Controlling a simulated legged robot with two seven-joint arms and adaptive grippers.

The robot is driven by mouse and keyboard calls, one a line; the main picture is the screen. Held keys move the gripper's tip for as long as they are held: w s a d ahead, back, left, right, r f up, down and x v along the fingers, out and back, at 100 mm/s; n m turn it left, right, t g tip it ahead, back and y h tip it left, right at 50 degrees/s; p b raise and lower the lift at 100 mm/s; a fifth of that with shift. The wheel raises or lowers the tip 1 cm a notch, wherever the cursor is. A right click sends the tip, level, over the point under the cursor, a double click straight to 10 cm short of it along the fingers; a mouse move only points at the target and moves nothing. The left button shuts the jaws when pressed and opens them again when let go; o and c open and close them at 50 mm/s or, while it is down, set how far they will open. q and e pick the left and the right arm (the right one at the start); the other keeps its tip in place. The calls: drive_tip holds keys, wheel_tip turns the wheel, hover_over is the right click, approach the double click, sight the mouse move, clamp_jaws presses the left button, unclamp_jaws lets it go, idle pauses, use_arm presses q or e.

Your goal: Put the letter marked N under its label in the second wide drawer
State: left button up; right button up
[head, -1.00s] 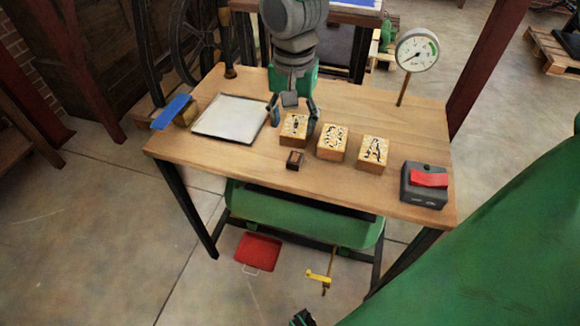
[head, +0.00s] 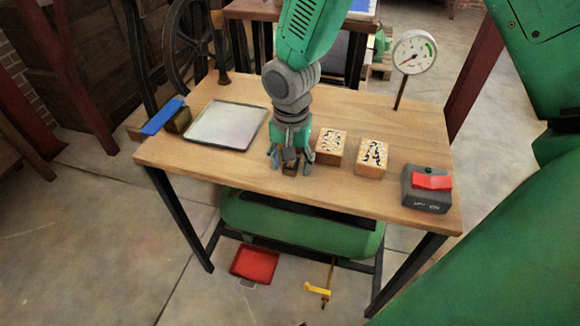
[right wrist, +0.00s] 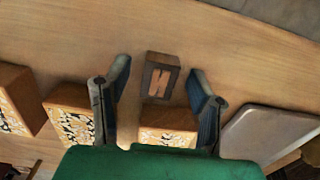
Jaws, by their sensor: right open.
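The small dark letter block marked N (right wrist: 163,82) lies on the wooden table; the pale N shows on its top in the right wrist view. In the head view the block (head: 291,169) is partly covered by my right gripper (head: 289,158). The gripper is open and just above the block. In the right wrist view its two fingers (right wrist: 160,92) stand on either side of the block, with gaps visible. My left gripper is not in view. I cannot make out a wide drawer or a label for N.
Patterned wooden blocks (head: 331,146) (head: 372,157) stand right of the gripper; another is mostly hidden behind it. A metal tray (head: 228,125) lies to the left. A red-switch box (head: 427,188) and a dial gauge (head: 414,52) are on the right. The table's front is clear.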

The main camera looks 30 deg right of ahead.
drive_tip(key=shift+d, duration=0.1)
drive_tip(key=c, duration=1)
